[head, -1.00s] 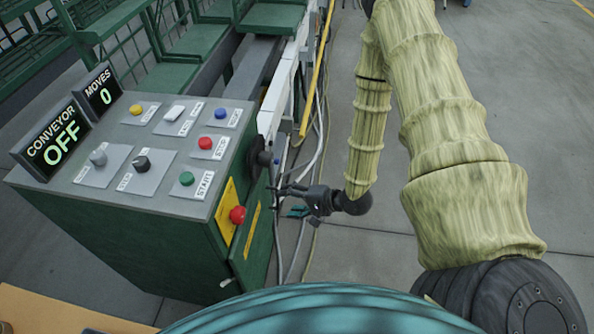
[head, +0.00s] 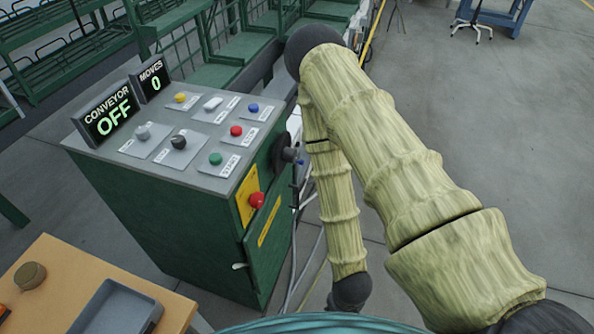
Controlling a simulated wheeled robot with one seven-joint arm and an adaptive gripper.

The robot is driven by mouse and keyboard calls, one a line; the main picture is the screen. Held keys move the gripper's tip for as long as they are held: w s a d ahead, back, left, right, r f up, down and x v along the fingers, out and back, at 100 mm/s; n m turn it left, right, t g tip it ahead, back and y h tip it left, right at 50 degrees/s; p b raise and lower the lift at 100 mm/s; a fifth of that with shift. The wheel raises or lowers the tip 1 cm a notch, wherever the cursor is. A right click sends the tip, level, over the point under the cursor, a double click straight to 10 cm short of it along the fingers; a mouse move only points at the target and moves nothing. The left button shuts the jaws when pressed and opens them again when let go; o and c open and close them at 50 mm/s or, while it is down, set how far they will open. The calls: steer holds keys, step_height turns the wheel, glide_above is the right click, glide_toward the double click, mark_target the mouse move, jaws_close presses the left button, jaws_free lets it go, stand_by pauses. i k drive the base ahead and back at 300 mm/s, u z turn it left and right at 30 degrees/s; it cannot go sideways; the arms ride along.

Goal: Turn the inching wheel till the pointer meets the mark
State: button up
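The black inching wheel (head: 279,154) with its grey knob (head: 291,154) is on the right side of the green control console (head: 170,215). I see it nearly edge-on. I cannot make out a pointer or a mark. My gripper is not in view: my arm bends down past the console's right side, and a dark wrist joint shows at the bottom, just above my teal body. Nothing of mine is seen touching the wheel.
The console top has several buttons and knobs, with displays reading CONVEYOR OFF (head: 108,113) and MOVES 0 (head: 152,79). A red stop button (head: 257,200) is on its front. A wooden table (head: 60,265) with a grey tray (head: 115,308) stands front left. Cables run beside the console.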

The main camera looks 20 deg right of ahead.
mark_target(287, 155)
steer(key=z, duration=0.1)
steer(key=i, duration=0.3)
steer(key=z, duration=0.65)
